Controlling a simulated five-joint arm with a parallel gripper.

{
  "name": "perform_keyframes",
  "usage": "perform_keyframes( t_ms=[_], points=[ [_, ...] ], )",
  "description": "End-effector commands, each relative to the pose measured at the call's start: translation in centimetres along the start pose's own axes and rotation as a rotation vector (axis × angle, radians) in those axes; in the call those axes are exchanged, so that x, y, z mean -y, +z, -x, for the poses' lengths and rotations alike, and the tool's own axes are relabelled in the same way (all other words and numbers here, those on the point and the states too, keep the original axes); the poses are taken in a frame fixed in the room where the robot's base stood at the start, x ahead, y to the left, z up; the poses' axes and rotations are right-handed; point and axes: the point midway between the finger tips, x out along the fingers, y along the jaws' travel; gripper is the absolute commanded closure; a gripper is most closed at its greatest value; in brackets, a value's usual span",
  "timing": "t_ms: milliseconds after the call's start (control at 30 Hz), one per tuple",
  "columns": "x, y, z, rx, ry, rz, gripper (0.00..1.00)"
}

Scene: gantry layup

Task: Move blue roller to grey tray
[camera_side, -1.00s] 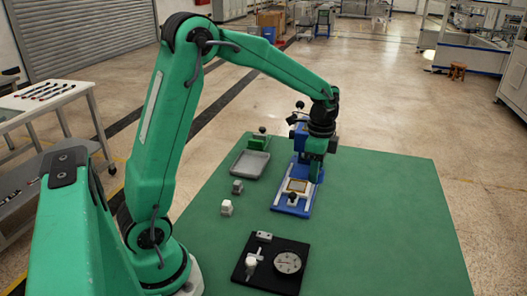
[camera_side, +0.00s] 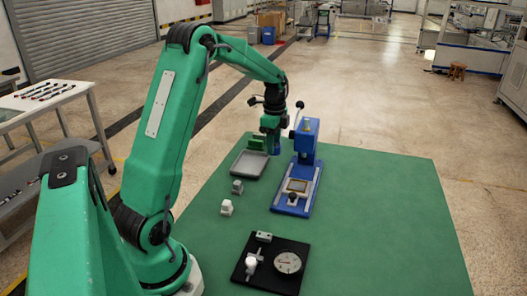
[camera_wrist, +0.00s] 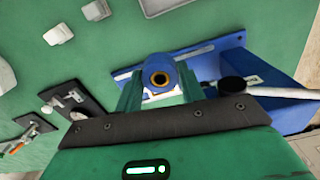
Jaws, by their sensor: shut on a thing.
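The blue roller (camera_wrist: 159,71) shows end-on in the wrist view as a blue ring with an orange-brown inner ring and a dark bore. My gripper (camera_wrist: 160,86) is shut on it, with a green finger on each side. In the side view my gripper (camera_side: 273,141) is near the far right corner of the grey tray (camera_side: 249,165), and a bit of the roller (camera_side: 277,150) shows below it. The tray looks empty and shallow. Its edge also shows at the top of the wrist view (camera_wrist: 160,6). I cannot tell the roller's exact height.
A blue press (camera_side: 305,165) with a lever stands just right of my gripper. A grey block (camera_side: 237,187) and a white block (camera_side: 227,207) lie nearer. A black board with a dial (camera_side: 288,262) is in front. The mat's right side is clear.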

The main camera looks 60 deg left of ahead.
Motion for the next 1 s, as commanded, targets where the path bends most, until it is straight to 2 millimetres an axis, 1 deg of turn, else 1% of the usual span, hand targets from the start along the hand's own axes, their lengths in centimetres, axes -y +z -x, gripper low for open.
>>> perform_keyframes(
  t_ms=[33, 100, 333, 467, 567, 1000],
  points=[
    [0.2, 0.5, 0.0, 0.000, 0.000, 0.002, 0.84],
    [0.3, 0.7, -0.1, 0.000, 0.000, 0.000, 0.84],
    [0.4, 1.0, -0.2, 0.000, 0.000, 0.000, 0.84],
    [0.8, 1.8, -0.8, 0.000, 0.002, 0.002, 0.84],
    [1.2, 2.9, -1.5, 0.000, 0.002, 0.003, 0.84],
    [4.3, 9.2, -5.7, 0.000, 0.001, 0.002, 0.84]
  ],
)
